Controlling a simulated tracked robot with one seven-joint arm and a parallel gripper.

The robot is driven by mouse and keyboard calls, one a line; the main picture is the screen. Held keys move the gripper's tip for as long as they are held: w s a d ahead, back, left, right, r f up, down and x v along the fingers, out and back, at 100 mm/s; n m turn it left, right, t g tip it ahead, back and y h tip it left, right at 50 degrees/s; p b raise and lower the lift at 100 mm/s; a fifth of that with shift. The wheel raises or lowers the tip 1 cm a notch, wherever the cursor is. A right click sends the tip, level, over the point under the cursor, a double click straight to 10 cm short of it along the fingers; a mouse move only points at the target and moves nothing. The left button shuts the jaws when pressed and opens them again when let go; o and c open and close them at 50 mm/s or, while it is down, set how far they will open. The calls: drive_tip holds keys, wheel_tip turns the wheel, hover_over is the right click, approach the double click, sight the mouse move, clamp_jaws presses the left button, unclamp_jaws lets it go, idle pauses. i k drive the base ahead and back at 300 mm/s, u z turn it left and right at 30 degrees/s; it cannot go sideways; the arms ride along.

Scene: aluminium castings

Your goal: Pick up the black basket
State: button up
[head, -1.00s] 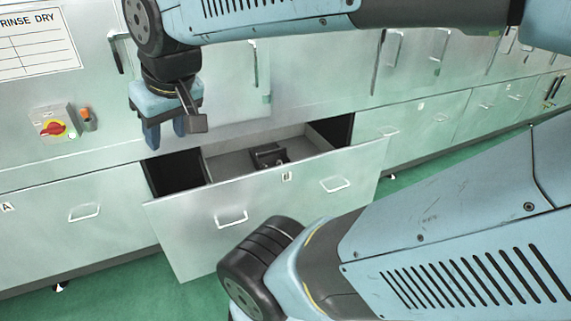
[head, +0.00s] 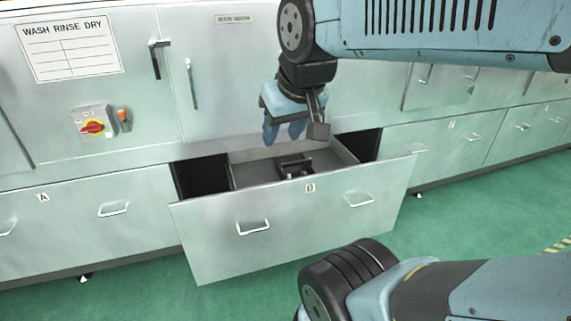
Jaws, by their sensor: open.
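A small black basket (head: 295,168) lies inside the open drawer (head: 291,217), near the middle of its grey floor. The drawer front hides its lower part.
The drawer front, marked D, has two handles and juts out over the green floor. Closed cabinets with handles run left and right. The drawer floor left of the basket is clear.

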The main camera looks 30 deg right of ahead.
sight(294, 165)
drive_tip(key=z, duration=0.15)
drive_tip(key=i, duration=1)
drive_tip(key=u, duration=0.3)
